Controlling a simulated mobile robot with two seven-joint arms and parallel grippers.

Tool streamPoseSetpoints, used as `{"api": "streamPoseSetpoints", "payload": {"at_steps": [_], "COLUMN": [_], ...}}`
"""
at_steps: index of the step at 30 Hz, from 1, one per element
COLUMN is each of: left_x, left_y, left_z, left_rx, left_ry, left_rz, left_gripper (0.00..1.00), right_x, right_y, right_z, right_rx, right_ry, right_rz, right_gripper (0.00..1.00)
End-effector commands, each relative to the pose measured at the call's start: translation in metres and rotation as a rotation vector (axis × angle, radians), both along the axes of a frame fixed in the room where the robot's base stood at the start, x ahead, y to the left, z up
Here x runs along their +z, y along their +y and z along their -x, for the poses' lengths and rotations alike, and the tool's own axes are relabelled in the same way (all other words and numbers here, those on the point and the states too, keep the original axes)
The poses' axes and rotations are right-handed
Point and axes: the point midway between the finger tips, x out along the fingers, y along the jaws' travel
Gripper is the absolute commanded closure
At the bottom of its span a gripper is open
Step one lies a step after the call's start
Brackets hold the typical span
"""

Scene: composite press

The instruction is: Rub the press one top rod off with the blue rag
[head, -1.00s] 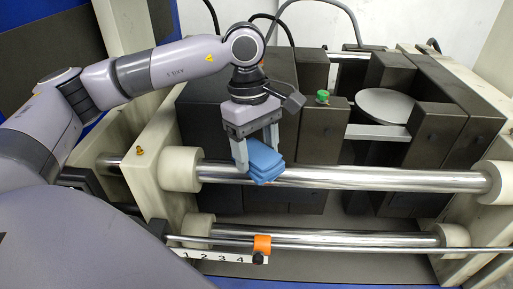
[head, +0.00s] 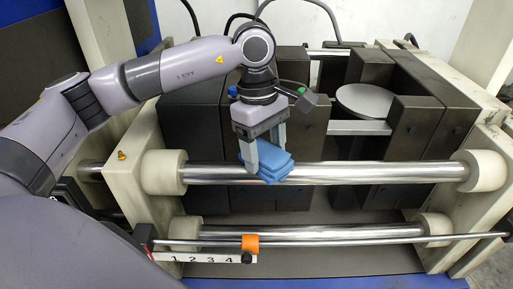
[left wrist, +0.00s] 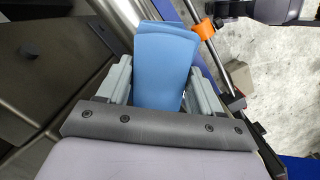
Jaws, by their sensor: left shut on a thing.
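The blue rag (head: 266,167) is folded and held between the fingers of my left gripper (head: 265,150). The rag lies against the upper chrome rod (head: 370,172) of the press, left of the rod's middle. Part of the rod is hidden behind the rag and the fingers. In the left wrist view the rag (left wrist: 163,62) sits between the two grey fingers of my left gripper (left wrist: 160,80). My right gripper is not in view.
A lower chrome rod (head: 330,233) runs below, with a thin rod, an orange clamp (head: 250,242) and a numbered scale (head: 200,257) in front. Dark press blocks (head: 300,110) and a round grey plate (head: 364,101) stand behind. Pale collars (head: 163,172) end the upper rod.

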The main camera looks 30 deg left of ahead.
Motion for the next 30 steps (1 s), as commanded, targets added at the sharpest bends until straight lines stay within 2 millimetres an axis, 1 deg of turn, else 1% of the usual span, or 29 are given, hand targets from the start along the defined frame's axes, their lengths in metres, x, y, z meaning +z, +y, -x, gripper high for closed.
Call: {"api": "streamPoseSetpoints", "payload": {"at_steps": [9,14,17,25,30], "left_x": [0.0,-0.001,0.0,-0.003,-0.003], "left_y": [-0.017,-0.021,-0.019,-0.002,0.002], "left_z": [-0.01,-0.012,-0.011,-0.002,0.002], "left_rx": [-0.001,-0.001,0.0,0.002,0.0], "left_ry": [0.003,0.003,0.003,0.003,0.005], "left_rz": [0.0,0.0,-0.001,-0.002,-0.002], "left_gripper": [0.69,0.69,0.69,0.69,0.69], "right_x": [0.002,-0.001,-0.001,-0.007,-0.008], "right_y": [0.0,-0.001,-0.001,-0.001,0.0], "right_z": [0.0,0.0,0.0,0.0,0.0], "right_rx": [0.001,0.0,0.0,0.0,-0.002], "right_ry": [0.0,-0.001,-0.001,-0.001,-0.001], "right_rz": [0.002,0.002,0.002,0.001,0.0], "right_gripper": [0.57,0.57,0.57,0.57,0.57]}}
